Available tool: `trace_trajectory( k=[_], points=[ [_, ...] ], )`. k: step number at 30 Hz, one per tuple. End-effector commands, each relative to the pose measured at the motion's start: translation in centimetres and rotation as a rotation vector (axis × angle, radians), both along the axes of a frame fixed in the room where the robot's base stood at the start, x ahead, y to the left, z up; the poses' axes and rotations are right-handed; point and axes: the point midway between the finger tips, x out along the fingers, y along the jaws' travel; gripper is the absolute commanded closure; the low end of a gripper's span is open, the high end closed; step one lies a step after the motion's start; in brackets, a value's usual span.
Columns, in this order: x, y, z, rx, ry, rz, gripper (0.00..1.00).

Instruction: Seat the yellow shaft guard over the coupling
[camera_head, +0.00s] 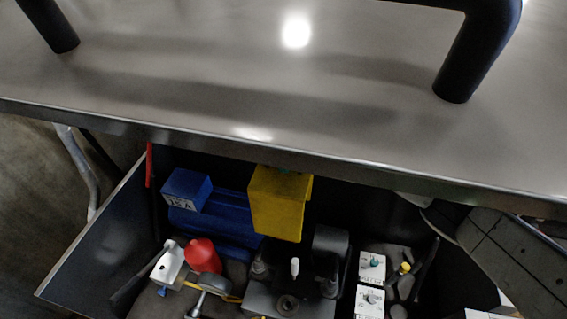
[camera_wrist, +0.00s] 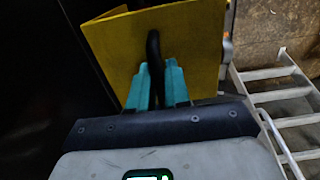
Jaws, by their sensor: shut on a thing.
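The yellow shaft guard (camera_head: 278,202) is a folded yellow sheet. In the head view it stands between the blue motor (camera_head: 215,222) and a dark grey housing (camera_head: 330,250). In the wrist view the guard (camera_wrist: 190,40) fills the upper middle, with a black handle (camera_wrist: 154,50) on its face. My gripper (camera_wrist: 157,82) has teal fingers shut on that handle. The coupling does not show in either view. I cannot tell whether the guard touches anything below it.
A metal top (camera_head: 250,90) with black tube handles overhangs the open bay. A red container (camera_head: 202,256), a clamp-like tool (camera_head: 212,284) and white boxes with knobs (camera_head: 371,267) crowd the front. In the wrist view a metal ladder (camera_wrist: 285,100) stands at the right.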

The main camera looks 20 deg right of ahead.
Motion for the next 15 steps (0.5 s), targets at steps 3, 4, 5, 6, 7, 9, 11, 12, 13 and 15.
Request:
trace_trajectory(
  k=[3,4,5,6,7,9,11,12,13,15],
  points=[
    [0.7,-0.5,0.2,0.001,-0.006,-0.001,1.0],
    [0.9,-0.6,0.2,0.001,-0.006,-0.001,1.0],
    [1.0,-0.7,0.3,0.001,-0.006,-0.002,1.0],
    [1.2,-0.8,0.2,0.001,-0.006,-0.002,1.0],
    [1.4,-0.9,0.2,0.001,-0.006,-0.002,1.0],
    [1.7,-1.1,0.2,0.0,-0.006,0.0,1.0],
    [2.0,-1.3,0.2,0.0,-0.006,-0.001,1.0],
    [2.2,-1.4,0.2,0.0,-0.006,-0.001,1.0],
    [2.4,-1.5,0.2,0.0,-0.006,-0.001,1.0],
    [2.7,-1.8,0.2,0.0,-0.005,-0.001,1.0]
  ],
)
